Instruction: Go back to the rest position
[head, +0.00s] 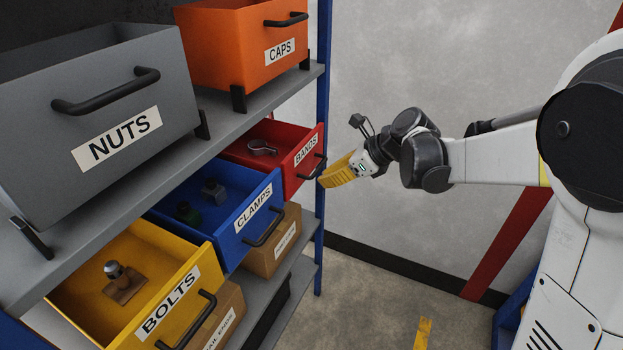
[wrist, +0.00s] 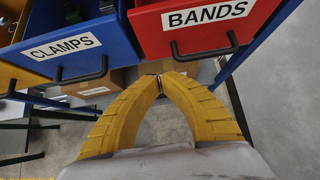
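My gripper (head: 325,181) has yellow ribbed fingers and is at the right end of the shelf, close to the handle of the red BANDS drawer (head: 295,165). In the wrist view its fingertips (wrist: 160,77) curve in and meet, with nothing clearly held between them. The BANDS drawer also shows in the wrist view (wrist: 200,35), above and beyond the fingers. Its black handle (wrist: 205,48) is apart from the fingertips there. The red drawer stands open with a metal band (head: 262,148) inside.
The blue CLAMPS drawer (head: 240,222) and yellow BOLTS drawer (head: 165,290) are open with parts inside. Grey NUTS (head: 105,120) and orange CAPS (head: 250,45) bins stand above. A blue shelf post (head: 323,130) is beside my gripper. Floor (head: 370,300) to the right is clear.

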